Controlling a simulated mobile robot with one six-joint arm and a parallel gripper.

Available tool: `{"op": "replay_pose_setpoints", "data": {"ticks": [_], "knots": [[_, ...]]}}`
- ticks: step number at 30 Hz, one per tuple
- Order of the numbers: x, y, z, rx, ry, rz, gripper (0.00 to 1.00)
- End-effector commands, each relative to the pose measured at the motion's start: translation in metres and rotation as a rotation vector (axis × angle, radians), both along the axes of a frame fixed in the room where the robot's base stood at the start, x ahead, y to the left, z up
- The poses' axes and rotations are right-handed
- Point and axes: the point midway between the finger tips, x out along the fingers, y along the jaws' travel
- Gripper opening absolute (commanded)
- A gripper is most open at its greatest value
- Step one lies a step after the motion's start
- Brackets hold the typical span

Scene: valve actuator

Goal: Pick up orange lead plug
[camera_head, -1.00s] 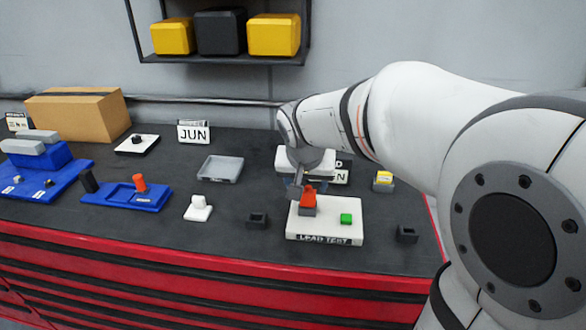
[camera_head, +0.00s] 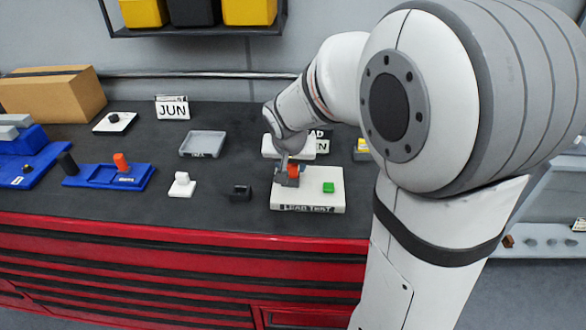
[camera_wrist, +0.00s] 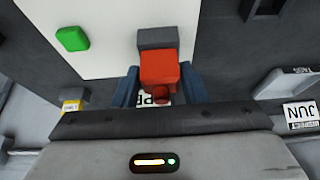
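The orange lead plug (camera_head: 294,170) stands at a dark grey socket (camera_head: 285,181) on the left part of the white LEAD TEST board (camera_head: 318,200). In the wrist view the orange plug (camera_wrist: 159,70) is between the two blue-grey fingers, with the grey socket block (camera_wrist: 158,38) beyond it. My gripper (camera_wrist: 160,80) looks open, with its fingertips straddling the plug closely. Whether a fingertip touches the plug is hard to tell. In the head view my gripper (camera_head: 289,162) is over the board and partly hides the plug.
A green block (camera_head: 328,187) sits on the board, right of the plug. A dark block (camera_head: 240,193) and a white piece (camera_head: 182,184) lie to the left. A blue tray (camera_head: 105,176) holds another orange piece (camera_head: 122,162). A grey tray (camera_head: 203,144) stands behind.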

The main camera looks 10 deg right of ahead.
Motion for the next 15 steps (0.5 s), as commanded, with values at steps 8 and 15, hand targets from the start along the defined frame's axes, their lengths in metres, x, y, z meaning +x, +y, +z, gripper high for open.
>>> {"op": "replay_pose_setpoints", "data": {"ticks": [8, 15], "knots": [[0.0, 0.0002, 0.0002, 0.0, 0.0, 0.0, 0.16], [0.0, 0.0003, 0.0003, 0.0, 0.0, 0.001, 0.01]]}}
